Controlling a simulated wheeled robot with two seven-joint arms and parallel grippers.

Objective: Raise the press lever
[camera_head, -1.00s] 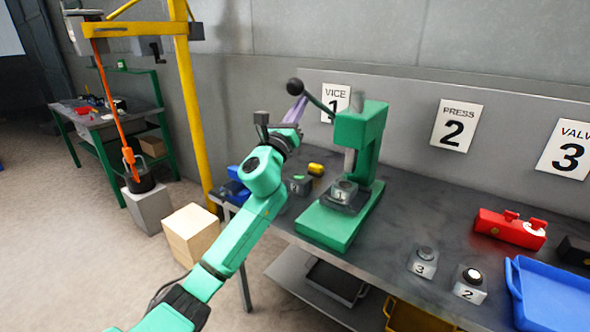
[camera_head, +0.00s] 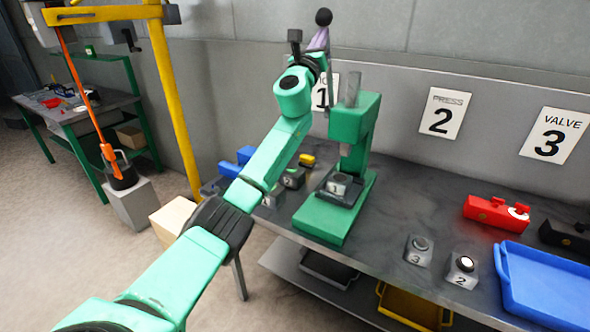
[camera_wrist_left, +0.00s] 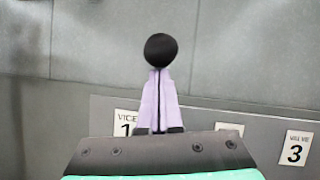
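The green press (camera_head: 360,120) stands on the bench, its grey ram (camera_head: 351,90) sticking up above the head. Its lever points steeply up, with a black ball knob (camera_head: 323,17) on top. The knob also shows in the left wrist view (camera_wrist_left: 161,48). My left gripper (camera_head: 319,38) has its purple fingers closed around the lever just below the knob; the wrist view shows the fingers (camera_wrist_left: 158,90) close together there. They and my wrist hide much of the rod. A grey block marked 1 (camera_head: 338,186) sits on the press base. My right gripper is not in view.
Grey blocks marked 3 (camera_head: 418,251) and 2 (camera_head: 461,269) stand right of the press, near a blue tray (camera_head: 503,275) and a red fixture (camera_head: 494,212). A yellow post (camera_head: 174,110) rises left of my arm. The wall is behind the press.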

